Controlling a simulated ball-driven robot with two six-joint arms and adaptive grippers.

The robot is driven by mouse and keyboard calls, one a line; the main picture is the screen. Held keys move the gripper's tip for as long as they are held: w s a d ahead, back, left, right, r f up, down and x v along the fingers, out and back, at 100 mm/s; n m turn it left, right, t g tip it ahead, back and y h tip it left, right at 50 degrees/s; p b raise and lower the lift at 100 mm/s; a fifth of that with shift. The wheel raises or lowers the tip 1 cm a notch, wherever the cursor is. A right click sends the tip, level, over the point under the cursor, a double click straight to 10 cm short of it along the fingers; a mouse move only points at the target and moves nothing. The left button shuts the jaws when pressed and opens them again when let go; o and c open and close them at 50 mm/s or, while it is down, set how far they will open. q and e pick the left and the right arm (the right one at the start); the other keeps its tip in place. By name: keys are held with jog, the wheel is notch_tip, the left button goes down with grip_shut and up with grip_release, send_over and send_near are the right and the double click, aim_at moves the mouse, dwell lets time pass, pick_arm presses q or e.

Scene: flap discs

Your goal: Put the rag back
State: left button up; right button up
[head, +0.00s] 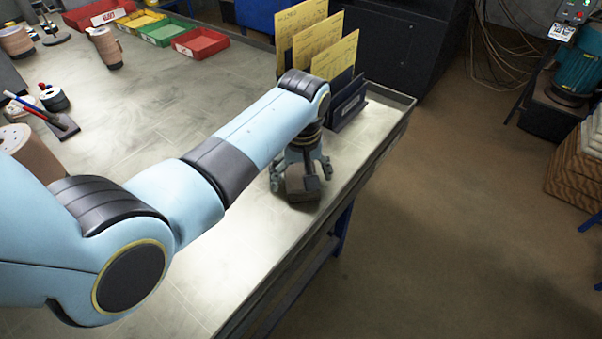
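My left arm reaches across from the left, and its gripper (302,182) points down at the bench near its right edge, in front of the card rack. A dull grey-brown lump (298,190), which may be the rag, sits between and below the fingers. The fingers hide part of it, and I cannot tell whether they are closed on it or only around it. No other rag is plain to see. My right gripper is not in view.
The card rack (348,108) with yellow cards (336,62) stands just behind the gripper. Red (200,43) and green (166,33) bins line the far edge. Brown disc stacks (106,48) and a brush-like tool (62,125) stand left. The middle bench (190,100) is clear.

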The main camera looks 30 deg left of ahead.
pick_arm(q)
notch_tip(320, 180, up, 12)
jog(key=s, duration=0.1)
jog(key=shift+d+p, duration=0.35)
jog(key=shift+d, duration=0.1)
jog(key=shift+s, duration=0.15)
dwell(0.4)
